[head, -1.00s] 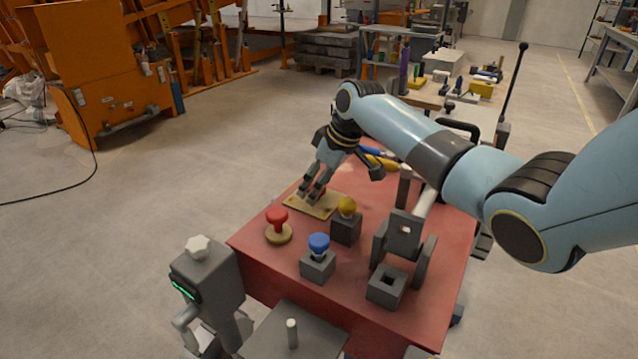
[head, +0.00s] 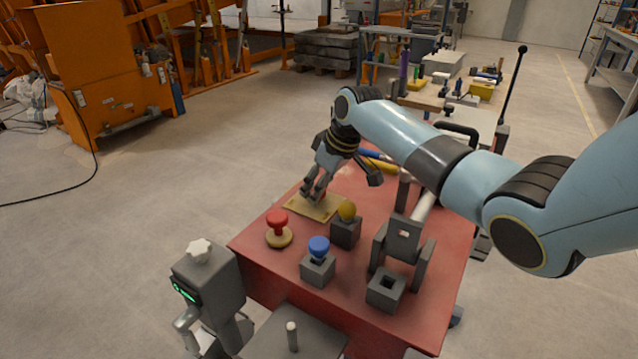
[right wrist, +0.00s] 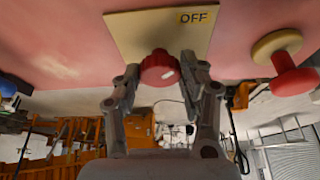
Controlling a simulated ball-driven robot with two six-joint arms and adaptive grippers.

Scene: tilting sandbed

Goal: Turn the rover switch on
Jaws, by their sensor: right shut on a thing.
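The switch is a beige plate (head: 327,209) lying on the red tabletop, with a red knob (right wrist: 158,66) on it. A yellow label reading OFF (right wrist: 193,17) shows near the plate's edge in the right wrist view. My right gripper (head: 312,192) reaches down over the plate. In the right wrist view the right gripper (right wrist: 161,72) has one finger on each side of the red knob and is shut on it. In the head view the fingers hide the knob. My left gripper is not in view.
A red mushroom-shaped handle on a round base (head: 278,230), a yellow-topped block (head: 346,226) and a blue-topped block (head: 318,262) stand near the plate. A grey bracket (head: 403,240) and a square socket (head: 386,289) are to the right.

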